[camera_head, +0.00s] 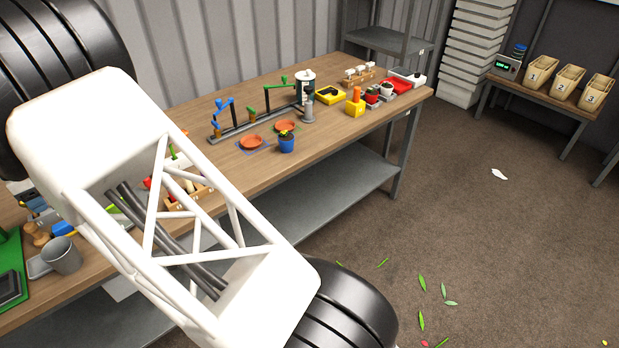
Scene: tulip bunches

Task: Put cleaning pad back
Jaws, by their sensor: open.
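I cannot make out a cleaning pad with certainty. A dark flat item (9,288) lies on a green mat (15,250) at the left edge, cut off by the picture. My gripper is outside the picture. My own white arm link crosses the left and middle foreground and hides part of the bench.
A blue pot (287,143) stands near the bench's front edge, by terracotta saucers (285,125). A grey cup (62,255) stands at left. A side table (550,95) holds three numbered bins.

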